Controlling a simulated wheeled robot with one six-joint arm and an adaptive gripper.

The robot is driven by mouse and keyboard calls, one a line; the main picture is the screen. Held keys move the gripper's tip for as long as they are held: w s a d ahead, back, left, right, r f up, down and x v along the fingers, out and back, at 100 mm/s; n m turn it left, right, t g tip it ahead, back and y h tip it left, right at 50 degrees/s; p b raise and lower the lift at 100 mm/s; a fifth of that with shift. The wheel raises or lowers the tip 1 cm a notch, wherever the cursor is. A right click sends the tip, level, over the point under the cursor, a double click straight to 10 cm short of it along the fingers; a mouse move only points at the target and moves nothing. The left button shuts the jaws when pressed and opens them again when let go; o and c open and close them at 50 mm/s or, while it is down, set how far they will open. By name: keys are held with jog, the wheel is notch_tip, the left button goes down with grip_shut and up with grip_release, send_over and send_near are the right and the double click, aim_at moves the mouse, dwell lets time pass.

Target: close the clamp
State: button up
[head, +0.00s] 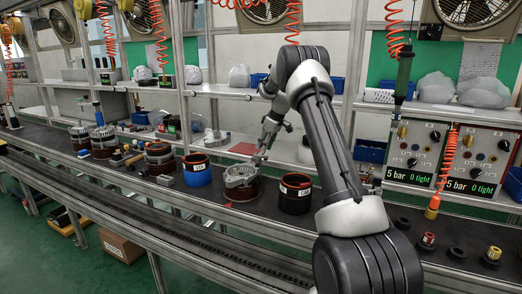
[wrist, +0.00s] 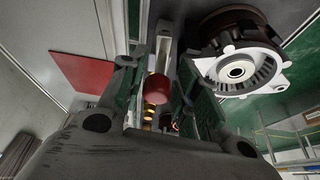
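In the wrist view a red cylindrical grip (wrist: 157,88), which looks like the clamp's handle end, sits between the two fingers of my gripper (wrist: 158,82). A pale metal bar (wrist: 163,45) shows beyond it, and gold-coloured rings are partly hidden below it. The fingers stand apart on either side of the red grip, with no clear contact. The clamp cannot be made out there. The alternator housing (wrist: 236,68) is right of the fingers in the wrist view.
A blue pot (head: 196,174) and a dark labelled pot (head: 295,196) flank the housing's holder. A red flat panel (wrist: 82,72) lies left of the fingers in the wrist view. Test boxes (head: 415,152) stand at the right. Several alternator parts line the bench leftward.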

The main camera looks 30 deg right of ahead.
jog(key=shift+x, duration=1.3)
grip_shut()
